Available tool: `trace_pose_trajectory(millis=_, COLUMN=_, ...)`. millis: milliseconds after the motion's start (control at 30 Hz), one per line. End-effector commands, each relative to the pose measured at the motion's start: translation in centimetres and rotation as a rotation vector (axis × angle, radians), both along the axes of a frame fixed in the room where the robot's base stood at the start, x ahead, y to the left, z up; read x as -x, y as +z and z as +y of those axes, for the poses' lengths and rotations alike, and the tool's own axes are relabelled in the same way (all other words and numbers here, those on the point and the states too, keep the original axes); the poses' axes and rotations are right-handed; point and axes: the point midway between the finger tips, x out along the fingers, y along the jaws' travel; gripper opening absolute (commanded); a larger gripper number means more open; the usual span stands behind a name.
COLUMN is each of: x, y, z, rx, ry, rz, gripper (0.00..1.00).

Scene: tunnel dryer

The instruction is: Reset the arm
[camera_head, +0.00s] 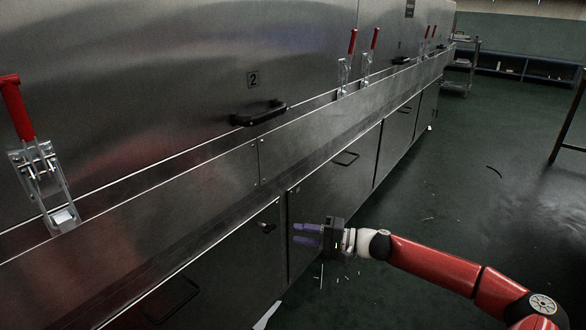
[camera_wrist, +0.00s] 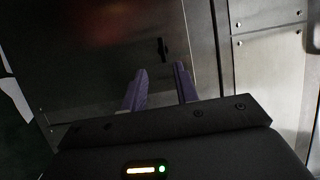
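My gripper (camera_head: 306,234) is at the end of my red arm, low in front of the dryer's lower cabinet doors in the head view. Its two purple fingers point left toward the steel panels. In the wrist view the fingers (camera_wrist: 160,88) stand apart with a clear gap and nothing between them, so it is open and empty. A dark latch (camera_wrist: 163,49) on a cabinet door shows beyond the fingertips. I cannot tell the exact distance from the fingers to the door.
The steel tunnel dryer (camera_head: 200,200) fills the left side, with red-handled clamps (camera_head: 18,110), a black handle (camera_head: 262,114) and lower door handles (camera_head: 345,158). Dark green floor (camera_head: 470,170) is open to the right. A table leg (camera_head: 568,120) stands at the right edge; a cart (camera_head: 461,68) stands far back.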

Motion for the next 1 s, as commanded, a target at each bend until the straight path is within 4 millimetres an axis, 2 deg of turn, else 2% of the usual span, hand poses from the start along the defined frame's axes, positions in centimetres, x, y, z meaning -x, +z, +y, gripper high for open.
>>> trace_pose_trajectory(millis=133, x=2.5, y=-1.1, z=3.2, rx=0.14, ry=0.099, rz=0.006, gripper=0.3)
trace_pose_trajectory(millis=233, x=5.3, y=-2.7, z=5.5, rx=0.302, ry=0.198, rz=0.014, gripper=0.3)
trace_pose_trajectory(millis=300, x=7.4, y=-3.8, z=6.4, rx=0.425, ry=0.262, rz=0.023, gripper=0.3)
trace_pose_trajectory(millis=400, x=10.0, y=-5.1, z=6.6, rx=0.596, ry=0.337, rz=0.031, gripper=0.3)
trace_pose_trajectory(millis=533, x=12.9, y=-5.7, z=5.5, rx=0.812, ry=0.4, rz=0.037, gripper=0.3)
trace_pose_trajectory(millis=667, x=15.2, y=-4.9, z=3.4, rx=1.014, ry=0.426, rz=0.037, gripper=0.3)
trace_pose_trajectory(millis=867, x=18.1, y=-1.0, z=-0.4, rx=1.289, ry=0.392, rz=0.019, gripper=0.3)
trace_pose_trajectory(millis=1000, x=20.2, y=3.0, z=-2.9, rx=1.441, ry=0.318, rz=-0.005, gripper=0.3)
